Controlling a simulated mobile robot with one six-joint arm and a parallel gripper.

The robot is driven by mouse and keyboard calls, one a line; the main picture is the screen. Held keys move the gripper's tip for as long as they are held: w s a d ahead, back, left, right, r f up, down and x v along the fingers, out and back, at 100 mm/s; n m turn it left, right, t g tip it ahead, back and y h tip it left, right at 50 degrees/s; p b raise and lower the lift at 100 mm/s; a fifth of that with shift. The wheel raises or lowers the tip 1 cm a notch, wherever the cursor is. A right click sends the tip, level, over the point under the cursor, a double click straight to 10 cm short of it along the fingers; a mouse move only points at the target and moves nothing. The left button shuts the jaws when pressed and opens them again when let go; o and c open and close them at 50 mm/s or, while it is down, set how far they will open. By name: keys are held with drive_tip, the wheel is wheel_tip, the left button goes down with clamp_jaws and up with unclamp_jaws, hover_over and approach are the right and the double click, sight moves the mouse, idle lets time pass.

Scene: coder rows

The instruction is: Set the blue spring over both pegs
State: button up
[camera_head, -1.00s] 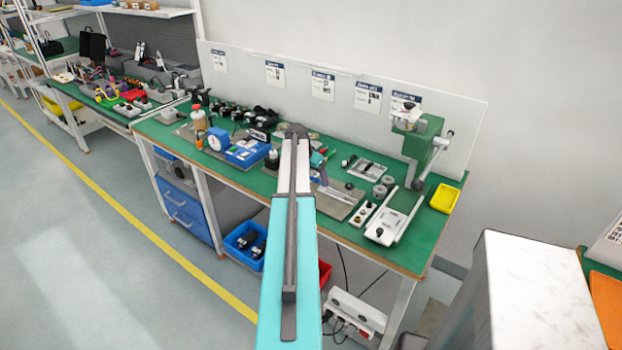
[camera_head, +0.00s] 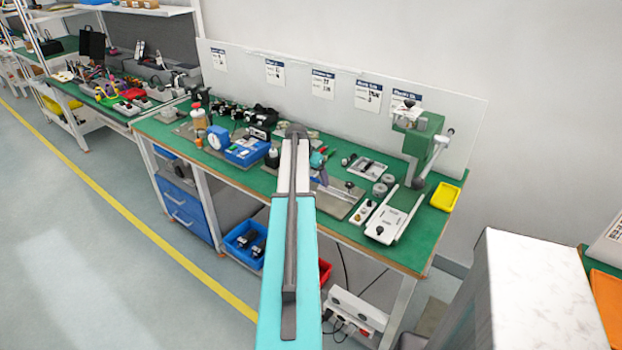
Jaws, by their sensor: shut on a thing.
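My turquoise and pale arm runs up the middle of the view and covers part of the green bench (camera_head: 400,254). A small teal part of my wrist shows just right of the arm's far end, over the bench. My gripper's jaws cannot be made out; they are hidden behind the arm or wrist. A grey plate (camera_head: 338,208) with a thin rod-like part lies on the bench right of my arm. I cannot make out the blue spring or the two pegs, being hidden or too small.
A green press (camera_head: 423,145) with a lever stands at the bench's right, near a yellow bin (camera_head: 445,197). White fixtures (camera_head: 386,225) lie in front of it. A blue box (camera_head: 247,152) and bottles are left of my arm. A white-topped cabinet (camera_head: 548,290) stands at lower right.

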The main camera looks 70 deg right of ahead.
drive_tip(key=shift+f, duration=0.2)
idle(0.3)
drive_tip(key=shift+c, duration=0.5)
drive_tip(key=shift+c, duration=1.3)
drive_tip(key=o, duration=1.6)
drive_tip(key=shift+f, duration=0.15)
drive_tip(key=shift+c, duration=0.2)
drive_tip(key=shift+a+r+b, duration=0.1)
drive_tip(key=shift+r+b, duration=0.25)
drive_tip(key=shift+r, duration=0.1)
drive_tip(key=b+v, duration=0.2)
drive_tip(key=v, duration=1.1)
drive_tip(key=shift+b, duration=0.35)
